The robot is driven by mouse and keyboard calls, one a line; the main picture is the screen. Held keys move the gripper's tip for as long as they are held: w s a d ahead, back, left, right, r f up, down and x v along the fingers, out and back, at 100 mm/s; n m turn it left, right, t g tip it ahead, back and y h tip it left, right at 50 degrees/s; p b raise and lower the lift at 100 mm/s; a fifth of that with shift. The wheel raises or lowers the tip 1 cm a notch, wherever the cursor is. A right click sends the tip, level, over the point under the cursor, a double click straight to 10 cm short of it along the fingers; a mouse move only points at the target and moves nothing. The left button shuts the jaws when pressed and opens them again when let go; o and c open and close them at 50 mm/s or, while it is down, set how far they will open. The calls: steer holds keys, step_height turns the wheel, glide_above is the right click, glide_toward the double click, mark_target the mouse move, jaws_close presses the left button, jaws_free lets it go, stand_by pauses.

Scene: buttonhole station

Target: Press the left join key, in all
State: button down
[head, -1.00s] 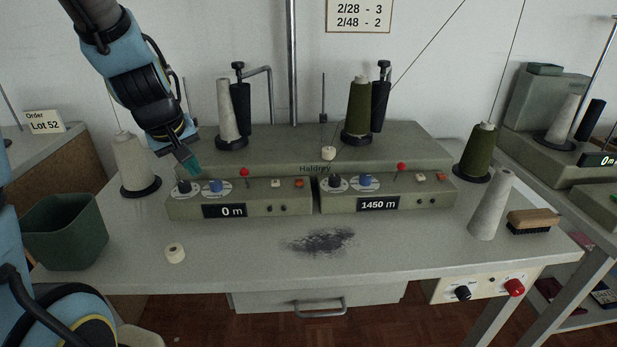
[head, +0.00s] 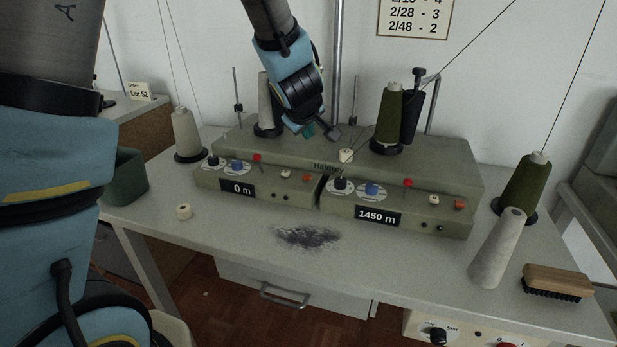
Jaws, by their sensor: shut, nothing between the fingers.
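The left control box (head: 218,184) of the grey-green winder has a "0 m" display, a black knob, a blue knob and a red ball-topped lever. At its right end sit a small white key (head: 285,174) and a small orange key (head: 306,178). I cannot read which is the join key. No key looks covered by my arm. My gripper (head: 329,133) is shut and empty, pointing down above the rear of the machine, behind and above the keys, apart from them.
The right control box (head: 400,213) shows "1450 m" and has similar keys. A green cone (head: 391,115) stands behind it, and a pale cone (head: 265,105) stands behind my forearm. A loose cone (head: 498,250) and a brush (head: 557,282) are at right.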

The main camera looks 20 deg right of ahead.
mark_target(307, 177)
steer(key=shift+f, duration=0.1)
step_height(307, 177, down, 9)
steer(key=b, duration=0.9)
stand_by(1.8)
steer(key=shift+f, duration=0.25)
steer(key=shift+f+b, duration=0.55)
steer(key=shift+b, duration=0.1)
stand_by(0.6)
steer(key=shift+r, duration=0.1)
steer(key=shift+r+p, duration=0.9)
steer(key=shift+p, duration=0.1)
